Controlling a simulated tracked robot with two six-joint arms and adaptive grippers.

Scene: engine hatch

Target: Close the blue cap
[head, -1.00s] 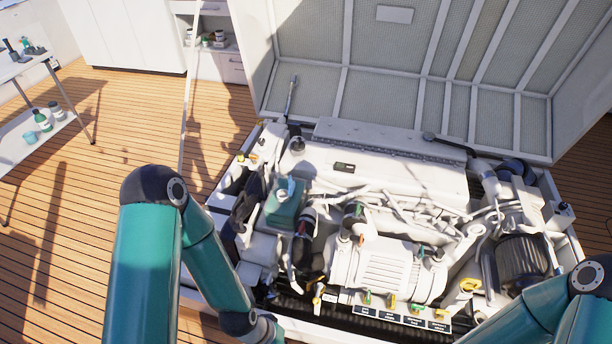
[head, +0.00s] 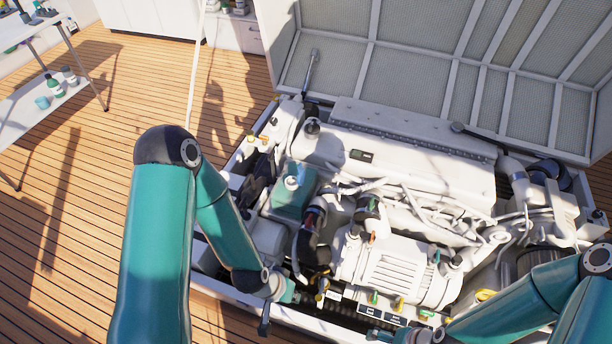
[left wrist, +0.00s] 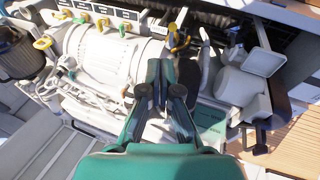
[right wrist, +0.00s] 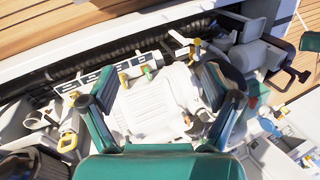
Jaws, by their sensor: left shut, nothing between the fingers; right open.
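The teal tank (head: 290,200) stands in the left part of the engine bay. A small pale-blue and white cap (head: 291,183) shows on its top; I cannot tell how it sits. The tank also shows in the left wrist view (left wrist: 212,120), right of my fingers, where the cap is not clear. My left gripper (head: 298,293) is in front of the tank, apart from it, low over the front of the bay. In the left wrist view its fingers (left wrist: 161,68) are together and empty. My right gripper (right wrist: 165,85) is open and empty above the ribbed white engine cover.
The ribbed white cover (head: 398,275) lies right of the tank. Black hoses (head: 306,245) run between them. Coloured handles and a label strip (head: 375,314) line the front edge. The raised hatch lid (head: 430,60) closes off the back. A white shelf table (head: 35,105) stands far left.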

